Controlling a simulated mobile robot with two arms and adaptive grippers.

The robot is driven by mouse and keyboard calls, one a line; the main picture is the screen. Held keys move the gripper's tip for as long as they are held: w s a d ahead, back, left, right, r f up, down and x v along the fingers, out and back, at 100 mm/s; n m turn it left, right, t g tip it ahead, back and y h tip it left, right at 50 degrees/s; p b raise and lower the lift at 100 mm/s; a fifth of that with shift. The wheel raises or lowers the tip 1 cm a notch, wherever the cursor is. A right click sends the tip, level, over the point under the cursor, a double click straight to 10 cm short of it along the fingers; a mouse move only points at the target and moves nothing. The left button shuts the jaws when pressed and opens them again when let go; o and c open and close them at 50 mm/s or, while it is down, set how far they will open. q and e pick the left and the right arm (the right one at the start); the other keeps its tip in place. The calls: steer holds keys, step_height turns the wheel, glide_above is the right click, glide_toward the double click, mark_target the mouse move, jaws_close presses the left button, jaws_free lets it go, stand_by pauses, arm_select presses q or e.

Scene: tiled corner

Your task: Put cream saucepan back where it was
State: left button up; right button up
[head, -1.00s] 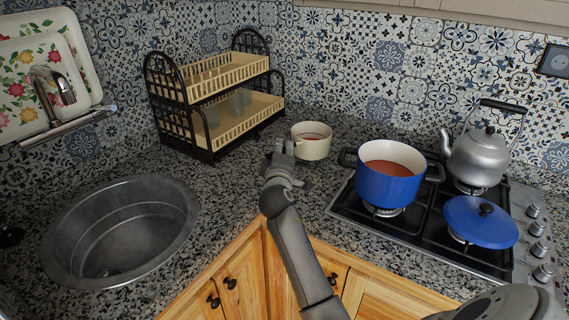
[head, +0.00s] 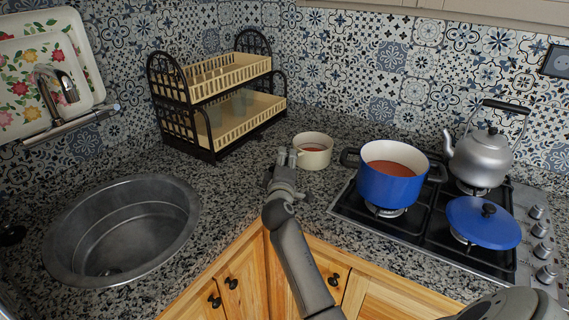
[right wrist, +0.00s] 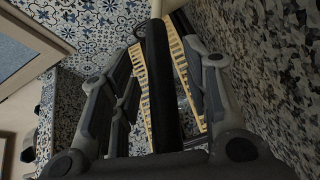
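The cream saucepan (head: 314,159), with some red contents, is upright over the counter between the dish rack and the stove. I cannot tell whether its base touches the counter. My right gripper (head: 286,160) is at its near left side. In the right wrist view, the saucepan's dark handle (right wrist: 160,85) runs between the two fingers of my right gripper (right wrist: 160,45), with a bit of cream wall at the top edge. The fingers are closed about the handle near their tips. My left gripper is not in view.
A two-tier dish rack (head: 215,100) with glasses stands at the back left. A blue pot (head: 388,185), a blue lid (head: 482,222) and a kettle (head: 482,158) are on the stove (head: 350,205) to the right. A sink (head: 120,230) is at left. Counter between is clear.

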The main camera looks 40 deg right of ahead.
steer(key=b+v, duration=0.1)
steer(key=v, duration=1.1)
steer(key=w+a+f+n+g+y, duration=0.1)
steer(key=a+f+y, duration=0.2)
steer(key=f, duration=0.6)
steer(key=w+a+f+n+y, duration=0.1)
steer(key=a+f+y, duration=0.15)
steer(key=f, duration=0.65)
steer(key=s+a+f+m+g+y, duration=0.1)
steer(key=s+a+f+g+y, duration=0.2)
steer(key=f, duration=0.8)
steer(key=s+a+f+g, duration=0.1)
steer(key=s+a+f, duration=0.4)
steer(key=f, duration=0.5)
steer(key=s+f+m+g+y, duration=0.2)
steer(key=s+f+g, duration=0.2)
steer(key=s+f, duration=1.45)
steer(key=s+d+f+m+g, duration=0.1)
steer(key=s+f+m+g, duration=0.1)
steer(key=s, duration=1)
steer(key=s+d+f+m+g, duration=0.1)
steer(key=s+f, duration=0.3)
steer(key=s, duration=0.7)
steer(key=shift+s+m+g, duration=0.4)
steer(key=shift+m, duration=0.1)
steer(key=shift+d, duration=0.1)
